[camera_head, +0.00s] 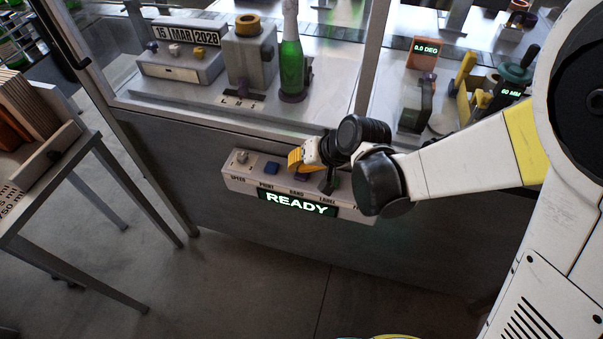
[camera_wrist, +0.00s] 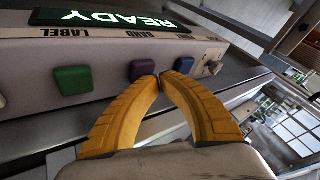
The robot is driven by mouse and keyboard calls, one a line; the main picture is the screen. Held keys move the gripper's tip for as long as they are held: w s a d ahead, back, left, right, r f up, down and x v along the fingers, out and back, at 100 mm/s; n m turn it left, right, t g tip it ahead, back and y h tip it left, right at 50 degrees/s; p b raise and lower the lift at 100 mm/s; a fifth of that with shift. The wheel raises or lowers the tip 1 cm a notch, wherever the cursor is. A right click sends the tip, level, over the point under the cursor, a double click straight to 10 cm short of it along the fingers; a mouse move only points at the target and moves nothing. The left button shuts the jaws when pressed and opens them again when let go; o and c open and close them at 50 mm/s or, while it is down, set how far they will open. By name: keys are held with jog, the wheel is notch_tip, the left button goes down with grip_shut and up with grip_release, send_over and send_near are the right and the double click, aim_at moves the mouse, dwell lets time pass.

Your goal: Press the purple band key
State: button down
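The purple band key (camera_wrist: 143,69) sits on the control panel between a green key and a blue key. In the head view, the purple key (camera_head: 302,177) shows just below my gripper (camera_head: 297,164), partly hidden by it. In the wrist view, the yellow fingertips of my gripper (camera_wrist: 160,77) meet with nothing between them. The tips overlap the lower right edge of the purple key in the picture. I cannot tell whether they touch it.
The green label key (camera_wrist: 72,80), blue print key (camera_wrist: 183,65) and speed knob (camera_wrist: 211,68) share the panel (camera_head: 232,181). Its display (camera_head: 297,203) reads READY. Behind it stand a green bottle (camera_head: 291,65) and a date block (camera_head: 183,34). A side table (camera_head: 67,165) stands left.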

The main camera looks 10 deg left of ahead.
jog(key=shift+f+b, duration=0.5)
dwell(0.7)
jog(key=shift+r, duration=0.15)
jog(key=shift+r+p, duration=0.65)
jog(key=shift+r, duration=0.15)
jog(key=shift+r+p, duration=1.95)
jog(key=shift+r, duration=0.6)
